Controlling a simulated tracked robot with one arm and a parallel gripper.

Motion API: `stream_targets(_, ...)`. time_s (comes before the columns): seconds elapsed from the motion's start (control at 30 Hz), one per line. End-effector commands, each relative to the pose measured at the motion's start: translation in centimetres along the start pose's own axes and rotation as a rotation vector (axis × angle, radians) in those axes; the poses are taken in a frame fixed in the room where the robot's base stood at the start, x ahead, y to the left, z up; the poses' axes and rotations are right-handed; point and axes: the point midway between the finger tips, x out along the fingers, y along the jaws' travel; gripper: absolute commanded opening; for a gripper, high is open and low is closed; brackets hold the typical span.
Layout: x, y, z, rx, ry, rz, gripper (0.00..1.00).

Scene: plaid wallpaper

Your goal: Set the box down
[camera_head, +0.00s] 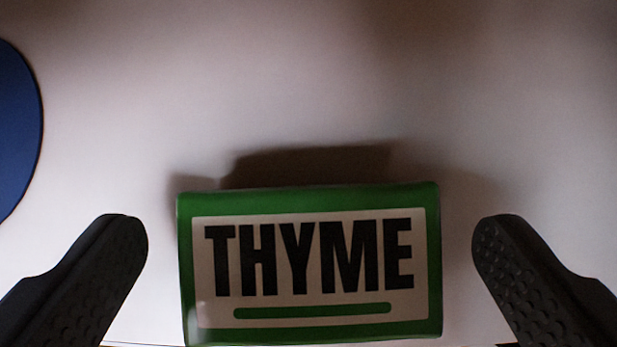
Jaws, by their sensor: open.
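The box (310,312) is green with a pale label that reads THYME in black letters and a green bar below. It is at the bottom middle of the view, on a white surface, with a dark shadow behind it. My gripper (310,230) is open, with one dark, studded finger on each side of the box. A gap shows between each finger and the box, so neither finger touches it. The lower end of the box lies close to the bottom edge of the picture.
The white surface (300,80) is clear behind the box. A dark blue round thing (15,130) is partly in view at the left edge. A thin edge line of the surface shows along the bottom.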

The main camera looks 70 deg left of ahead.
Motion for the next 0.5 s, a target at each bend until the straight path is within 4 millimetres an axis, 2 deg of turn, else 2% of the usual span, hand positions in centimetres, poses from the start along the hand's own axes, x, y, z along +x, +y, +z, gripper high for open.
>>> stream_targets(0.1,1.40,-0.03,0.05,0.000,-0.003,-0.001,0.95)
stream_targets(0.37,1.66,0.04,0.07,0.000,-0.001,0.001,0.95)
stream_targets(0.5,1.65,0.04,0.08,0.000,-0.001,0.001,0.56)
